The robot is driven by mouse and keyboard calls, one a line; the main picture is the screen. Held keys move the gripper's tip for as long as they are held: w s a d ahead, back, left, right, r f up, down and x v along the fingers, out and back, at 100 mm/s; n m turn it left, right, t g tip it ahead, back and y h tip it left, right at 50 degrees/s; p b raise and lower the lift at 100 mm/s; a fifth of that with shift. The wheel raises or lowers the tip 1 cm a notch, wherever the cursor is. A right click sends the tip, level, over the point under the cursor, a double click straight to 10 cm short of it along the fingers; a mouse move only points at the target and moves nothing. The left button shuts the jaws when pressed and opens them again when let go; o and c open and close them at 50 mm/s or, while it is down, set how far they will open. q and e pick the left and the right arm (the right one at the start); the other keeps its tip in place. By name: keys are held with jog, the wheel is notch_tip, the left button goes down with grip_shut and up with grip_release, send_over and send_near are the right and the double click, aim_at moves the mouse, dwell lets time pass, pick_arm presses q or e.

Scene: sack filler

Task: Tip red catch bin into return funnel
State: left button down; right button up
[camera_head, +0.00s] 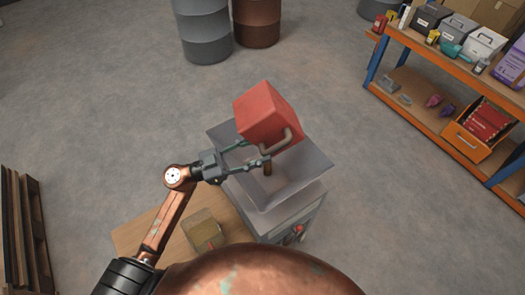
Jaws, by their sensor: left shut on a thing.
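The red catch bin (265,113) is tilted over the grey return funnel (302,174), its closed outer faces toward me. Its opening is hidden from this view. My left gripper (256,155) is shut on the bin's tan handle (280,143) and holds the bin above the funnel's far side. A small brown piece (267,167) shows below the handle, over the funnel's inside. I cannot tell whether anything is falling from the bin. My right gripper does not show.
The funnel sits on a grey machine body (290,220). A loaded shelf (455,130) stands at right, drums (204,30) at the back, pallets (22,225) at left. The floor between is free.

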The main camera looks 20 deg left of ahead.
pick_arm(q)
jog(key=shift+s+a+f+t+h+b, duration=0.25)
jog(key=shift+a+t+h+b, duration=0.2)
jog(key=shift+b, duration=0.4)
jog(key=shift+d+r, duration=0.1)
notch_tip(320, 180, up, 3)
jog(key=g+y+p, duration=0.3)
jog(key=y+p, duration=0.1)
jog(key=p, duration=1.9)
jog(key=shift+y+p, duration=0.35)
jog(key=shift+p, duration=0.05)
